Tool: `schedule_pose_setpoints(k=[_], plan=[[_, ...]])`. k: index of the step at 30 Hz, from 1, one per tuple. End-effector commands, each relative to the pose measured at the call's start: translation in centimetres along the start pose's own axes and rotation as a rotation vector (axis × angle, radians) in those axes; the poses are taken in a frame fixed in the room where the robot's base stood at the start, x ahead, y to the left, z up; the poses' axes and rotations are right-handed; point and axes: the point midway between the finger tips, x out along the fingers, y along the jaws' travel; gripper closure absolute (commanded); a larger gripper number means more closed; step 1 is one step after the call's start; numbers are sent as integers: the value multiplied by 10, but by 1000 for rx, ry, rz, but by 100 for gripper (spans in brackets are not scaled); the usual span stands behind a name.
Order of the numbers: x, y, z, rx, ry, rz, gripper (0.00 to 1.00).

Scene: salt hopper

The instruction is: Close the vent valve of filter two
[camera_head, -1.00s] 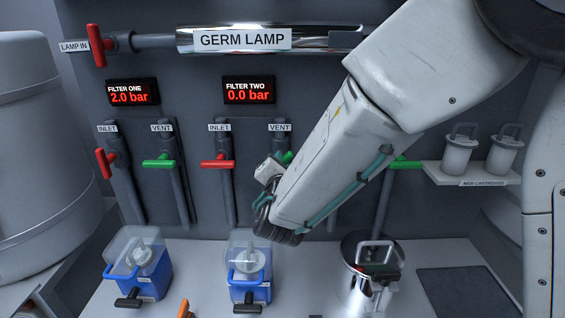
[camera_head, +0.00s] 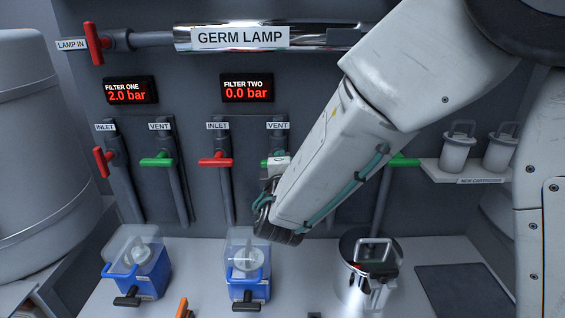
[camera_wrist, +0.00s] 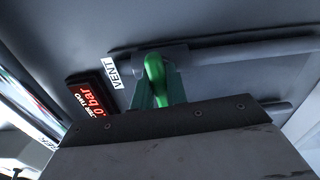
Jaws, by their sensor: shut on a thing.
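The green vent valve handle of filter two (camera_head: 264,163) is on the pipe under the right VENT label. Its left end shows beside my gripper (camera_head: 277,164), and it now lies about crosswise to its pipe. My arm hides its right part in the head view. In the wrist view, my gripper (camera_wrist: 157,92) is shut on the green handle (camera_wrist: 154,68), with a finger on each side. The filter two display (camera_head: 247,88) reads 0.0 bar.
Filter two's red inlet handle (camera_head: 216,162) lies crosswise, just left of my gripper. Filter one's green vent handle (camera_head: 157,162) is crosswise and its red inlet handle (camera_head: 102,162) upright. Two blue filter housings (camera_head: 247,280) (camera_head: 137,272) and a steel pot (camera_head: 362,288) stand below.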

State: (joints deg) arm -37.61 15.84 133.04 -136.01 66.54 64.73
Motion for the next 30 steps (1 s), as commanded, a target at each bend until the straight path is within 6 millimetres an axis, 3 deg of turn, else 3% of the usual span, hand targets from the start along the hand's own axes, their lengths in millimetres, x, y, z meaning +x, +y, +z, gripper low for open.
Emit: schedule_pose_setpoints(k=[18, 19, 21, 30], plan=[[0, -2, 0, 38, 0, -3, 100], [0, -2, 0, 38, 0, -3, 77], [0, -2, 0, 38, 0, -3, 64], [-2, -1, 0, 39, 1, -1, 64]])
